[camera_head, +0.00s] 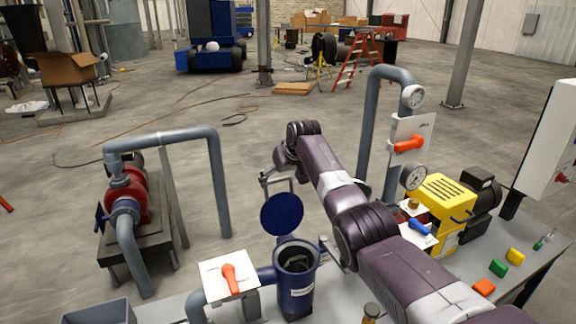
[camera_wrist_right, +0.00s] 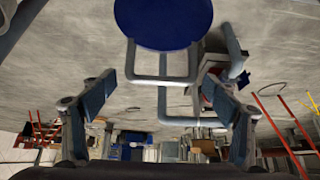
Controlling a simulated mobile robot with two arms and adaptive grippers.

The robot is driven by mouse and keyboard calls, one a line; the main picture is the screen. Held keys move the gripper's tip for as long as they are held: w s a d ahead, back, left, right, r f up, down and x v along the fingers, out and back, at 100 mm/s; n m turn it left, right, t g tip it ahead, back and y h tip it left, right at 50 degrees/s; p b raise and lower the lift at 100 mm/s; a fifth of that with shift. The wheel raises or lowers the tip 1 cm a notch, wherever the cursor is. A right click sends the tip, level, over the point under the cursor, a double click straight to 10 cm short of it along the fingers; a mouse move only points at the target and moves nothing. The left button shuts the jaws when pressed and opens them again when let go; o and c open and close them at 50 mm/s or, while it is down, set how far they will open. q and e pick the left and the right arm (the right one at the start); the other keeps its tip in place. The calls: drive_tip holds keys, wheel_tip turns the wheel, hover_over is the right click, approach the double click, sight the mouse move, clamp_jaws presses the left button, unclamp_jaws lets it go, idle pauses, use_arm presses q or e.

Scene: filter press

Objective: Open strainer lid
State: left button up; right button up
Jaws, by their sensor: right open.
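The strainer (camera_head: 296,282) is a dark blue pot with a white label, at the bottom middle of the head view. Its mouth is uncovered and its dark inside shows. The round blue lid (camera_head: 282,214) stands up, tilted open behind the mouth. The lid also shows at the top of the wrist view (camera_wrist_right: 165,20), with a grey bar handle (camera_wrist_right: 161,77) below it. My right gripper (camera_head: 280,162) is just beyond the lid, partly hidden by my arm. In the wrist view its fingers (camera_wrist_right: 157,82) are spread wide and hold nothing. My left gripper is out of view.
An orange-handled valve (camera_head: 231,279) stands left of the strainer. A tall pipe with gauges (camera_head: 372,130) and a yellow machine (camera_head: 441,204) stand to the right. Red, green and yellow blocks (camera_head: 498,268) lie on the table. A red pump (camera_head: 128,195) stands at left.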

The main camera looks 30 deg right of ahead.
drive_tip(key=v, duration=1)
idle(0.3)
